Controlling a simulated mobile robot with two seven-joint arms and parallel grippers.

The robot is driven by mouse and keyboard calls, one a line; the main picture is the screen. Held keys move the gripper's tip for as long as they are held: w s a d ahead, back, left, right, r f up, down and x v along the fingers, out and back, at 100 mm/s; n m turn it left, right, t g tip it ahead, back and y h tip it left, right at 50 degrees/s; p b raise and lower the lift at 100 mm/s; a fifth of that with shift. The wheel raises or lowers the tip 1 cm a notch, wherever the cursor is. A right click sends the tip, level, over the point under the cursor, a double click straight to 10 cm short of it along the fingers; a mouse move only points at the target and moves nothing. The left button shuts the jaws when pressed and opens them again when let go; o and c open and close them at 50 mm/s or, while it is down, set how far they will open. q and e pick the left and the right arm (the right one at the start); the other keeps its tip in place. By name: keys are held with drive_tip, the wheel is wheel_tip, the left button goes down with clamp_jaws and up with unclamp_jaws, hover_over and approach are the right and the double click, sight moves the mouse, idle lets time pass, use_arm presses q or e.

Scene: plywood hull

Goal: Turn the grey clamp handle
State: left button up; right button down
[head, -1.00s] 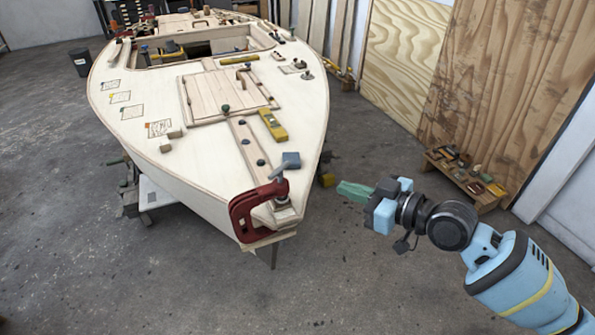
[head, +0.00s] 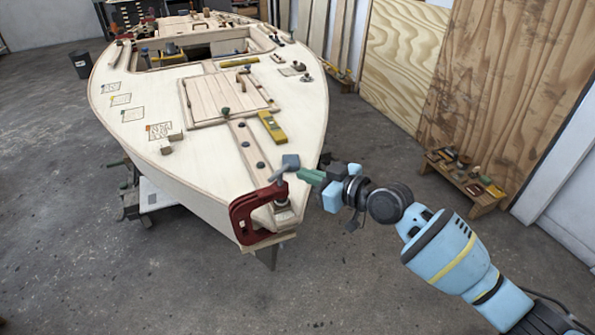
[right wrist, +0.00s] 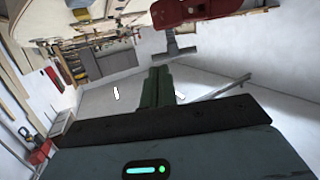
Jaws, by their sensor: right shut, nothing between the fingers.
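A red clamp (head: 243,215) grips the pointed bow tip of the plywood hull (head: 205,178). Its grey handle (head: 278,174) stands on top, slanting up to the right. My right gripper (head: 303,176), with green fingers, is shut and empty just right of the handle; a small gap seems to remain, though contact is hard to judge. In the right wrist view the shut fingers (right wrist: 157,85) point toward the grey handle (right wrist: 180,52), which hangs below the red clamp body (right wrist: 185,10). My left gripper is out of view.
A blue-grey block (head: 291,161) lies on the deck close behind the handle and my fingertips. A yellow level (head: 271,126) lies further back. A low wooden bench (head: 467,182) with small items stands at right. The floor ahead of the bow is clear.

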sight(287, 168)
drive_tip(key=shift+x, duration=1.7)
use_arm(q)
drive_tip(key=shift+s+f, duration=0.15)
use_arm(e)
drive_tip(key=shift+f, duration=0.1)
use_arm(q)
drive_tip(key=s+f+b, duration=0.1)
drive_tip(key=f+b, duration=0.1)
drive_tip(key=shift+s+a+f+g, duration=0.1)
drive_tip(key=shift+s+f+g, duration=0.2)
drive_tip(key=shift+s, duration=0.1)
use_arm(e)
drive_tip(key=shift+w+f+n+g+y, duration=0.1)
drive_tip(key=shift+n+g+y, duration=0.2)
drive_tip(key=shift+n+g, duration=0.15)
